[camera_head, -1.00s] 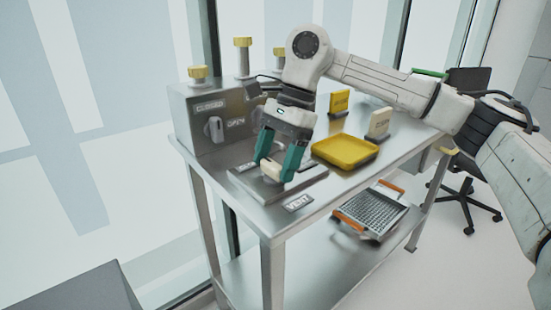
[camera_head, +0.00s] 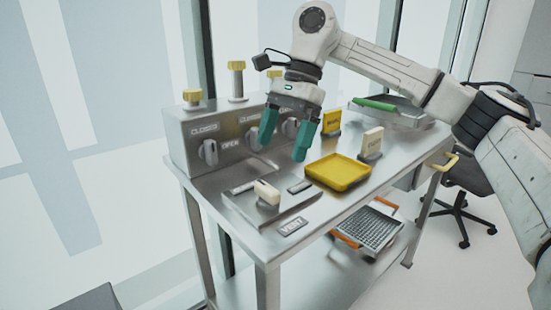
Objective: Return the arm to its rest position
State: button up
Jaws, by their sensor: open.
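My gripper (camera_head: 285,146) has green fingers that stand apart with nothing between them. It hangs over the metal table (camera_head: 335,205), clear of the cream-topped switch (camera_head: 267,193) on a low plate at the table's front. My white arm reaches in from the right side and bends down to the gripper. The gripper partly covers the grey valve box behind it.
A grey box (camera_head: 195,135) with knobs and yellow-capped posts stands at the left rear. A yellow tray (camera_head: 338,172) and upright yellow (camera_head: 331,122) and cream (camera_head: 372,140) tags are near the gripper. A green-handled basket (camera_head: 405,112) sits behind; an orange-handled basket (camera_head: 370,227) is on the lower shelf.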

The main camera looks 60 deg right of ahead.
jog(key=shift+v, duration=0.95)
